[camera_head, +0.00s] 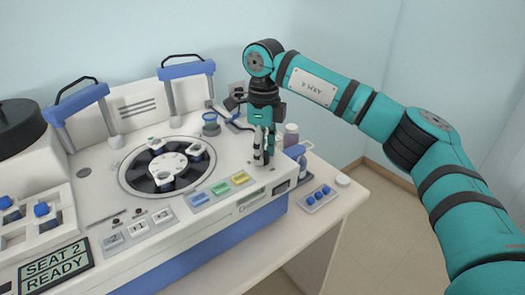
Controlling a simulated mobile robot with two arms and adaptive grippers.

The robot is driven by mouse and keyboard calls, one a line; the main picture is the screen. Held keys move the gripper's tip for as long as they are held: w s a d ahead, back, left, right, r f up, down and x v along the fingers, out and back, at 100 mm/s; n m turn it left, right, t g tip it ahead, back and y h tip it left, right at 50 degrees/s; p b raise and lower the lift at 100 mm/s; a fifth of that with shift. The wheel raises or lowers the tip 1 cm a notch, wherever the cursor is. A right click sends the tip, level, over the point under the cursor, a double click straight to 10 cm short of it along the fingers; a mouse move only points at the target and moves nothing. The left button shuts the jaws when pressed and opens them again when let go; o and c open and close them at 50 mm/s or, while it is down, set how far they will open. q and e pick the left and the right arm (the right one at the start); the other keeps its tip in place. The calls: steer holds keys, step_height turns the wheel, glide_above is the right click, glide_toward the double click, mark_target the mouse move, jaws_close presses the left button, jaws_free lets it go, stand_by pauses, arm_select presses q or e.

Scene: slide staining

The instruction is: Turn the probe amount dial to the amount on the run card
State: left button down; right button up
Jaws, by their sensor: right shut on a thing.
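My right gripper (262,158) points straight down at the right end of the white staining machine (180,222). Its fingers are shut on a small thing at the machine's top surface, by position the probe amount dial. The fingers hide the dial, so its setting cannot be read. A small dark display window (281,187) sits on the machine's front edge, just below the gripper; its text is too small to read. I cannot make out a run card. My left gripper is not in view.
Blue, green and yellow buttons (220,188) lie left of the gripper, with a round rotor (128,181) beyond. A screen (56,267) reads "SEAT 2 READY". Bottles (291,135) and a blue-knobbed tray (318,200) stand close on the right. Floor is clear beyond the table.

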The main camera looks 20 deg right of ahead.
steer(key=shift+r, duration=0.1)
stand_by(0.3)
steer(key=o, duration=1.1)
steer(key=shift+o, duration=0.2)
step_height(320, 180, up, 12)
steer(key=shift+w+d, duration=0.15)
steer(key=shift+w, duration=0.15)
